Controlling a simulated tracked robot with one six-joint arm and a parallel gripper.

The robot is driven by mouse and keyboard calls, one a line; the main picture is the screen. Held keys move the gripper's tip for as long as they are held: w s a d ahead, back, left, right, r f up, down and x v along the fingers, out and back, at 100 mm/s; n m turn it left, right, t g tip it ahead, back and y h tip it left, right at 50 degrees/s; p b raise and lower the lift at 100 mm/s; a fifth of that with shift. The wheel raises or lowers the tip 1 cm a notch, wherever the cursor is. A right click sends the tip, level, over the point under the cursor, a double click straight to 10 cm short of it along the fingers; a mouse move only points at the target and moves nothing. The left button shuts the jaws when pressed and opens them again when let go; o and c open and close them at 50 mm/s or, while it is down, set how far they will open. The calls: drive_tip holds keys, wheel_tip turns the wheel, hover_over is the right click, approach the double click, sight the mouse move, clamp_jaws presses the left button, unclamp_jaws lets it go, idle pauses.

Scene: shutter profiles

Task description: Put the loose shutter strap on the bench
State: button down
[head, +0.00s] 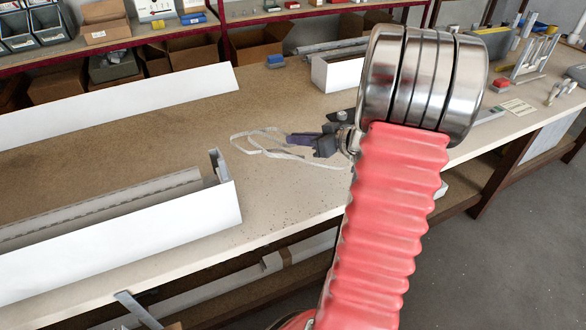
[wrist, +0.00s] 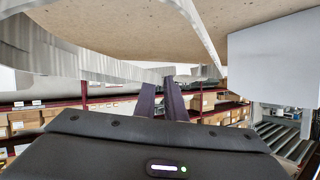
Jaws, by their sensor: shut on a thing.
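The shutter strap (head: 286,155) is a thin pale band hanging in a loose loop over the bench in the head view. My gripper (head: 290,139) is shut on it, and the loop spreads to the left of the dark jaws. In the wrist view the strap (wrist: 62,56) sweeps from the left to the fingertips of my gripper (wrist: 162,86). The bench (head: 275,215) is a long speckled beige top beneath. I cannot tell whether the strap touches it. My arm hides part of the bench to the right.
A long white profile (head: 120,245) lies at the front left, with an upright end piece. Another white profile (head: 110,105) lies behind it. A white box section (head: 335,73) and a small blue block (head: 275,61) stand farther back. The bench between the profiles and my gripper is mostly clear.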

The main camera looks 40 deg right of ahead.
hover_over(298, 169)
drive_tip(key=shift+a+f, duration=0.1)
drive_tip(key=shift+f, duration=2.3)
drive_tip(key=shift+f, duration=1.95)
drive_tip(key=c, duration=1.8)
unclamp_jaws()
drive_tip(key=v, duration=1.2)
drive_tip(key=shift+r, duration=0.15)
